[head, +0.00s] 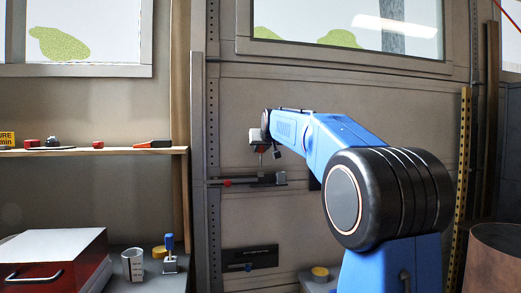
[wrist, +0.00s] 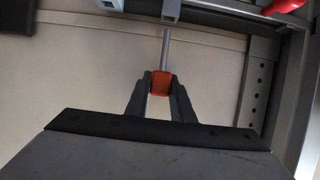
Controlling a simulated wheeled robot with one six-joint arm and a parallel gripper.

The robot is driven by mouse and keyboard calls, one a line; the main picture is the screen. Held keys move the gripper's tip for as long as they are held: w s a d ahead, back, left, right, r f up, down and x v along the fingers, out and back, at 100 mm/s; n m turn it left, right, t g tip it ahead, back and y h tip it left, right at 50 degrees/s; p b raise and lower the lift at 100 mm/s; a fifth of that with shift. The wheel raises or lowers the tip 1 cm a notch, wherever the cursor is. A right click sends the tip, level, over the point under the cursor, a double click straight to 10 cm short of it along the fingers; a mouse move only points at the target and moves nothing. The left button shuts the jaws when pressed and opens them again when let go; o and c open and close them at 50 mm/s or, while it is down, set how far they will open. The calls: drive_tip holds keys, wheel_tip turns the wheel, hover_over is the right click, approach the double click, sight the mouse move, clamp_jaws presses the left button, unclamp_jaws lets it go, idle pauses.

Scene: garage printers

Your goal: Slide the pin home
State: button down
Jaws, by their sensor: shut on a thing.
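The pin has an orange-red grip (wrist: 160,84) and a thin grey metal shaft (wrist: 166,48). My gripper (wrist: 161,92) is shut on the grip, with one dark finger on each side of it. The shaft points up in the wrist view, toward a small grey block (wrist: 171,10) at the top edge. Its tip looks just short of that block; I cannot tell whether they touch. In the head view my gripper (head: 262,153) is small, just above a dark latch bar (head: 248,182) with a red knob (head: 228,183) on the garage door.
A wooden shelf (head: 90,152) with small items is at left. A brown barrel (head: 495,258) stands at right.

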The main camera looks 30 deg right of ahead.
drive_tip(key=shift+f, duration=3.4)
drive_tip(key=c, duration=1.5)
unclamp_jaws()
drive_tip(key=shift+o, duration=0.2)
drive_tip(key=v, duration=1.7)
drive_tip(key=shift+s, duration=0.15)
drive_tip(key=shift+r, duration=0.1)
drive_tip(key=s+a+f+n+g+y, duration=0.1)
drive_tip(key=s+a+f, duration=0.5)
drive_tip(key=s+f, duration=0.6)
drive_tip(key=s+a+f+n+g+y, duration=0.1)
drive_tip(key=s+a+f+g, duration=0.3)
drive_tip(key=s+f, duration=0.8)
drive_tip(key=s+a+f+n+g+y, duration=0.1)
drive_tip(key=s+a+f+g, duration=0.2)
drive_tip(key=s+a+f, duration=0.4)
drive_tip(key=s+f, duration=0.6)
drive_tip(key=f, duration=0.4)
drive_tip(key=shift+a+f+y, duration=0.4)
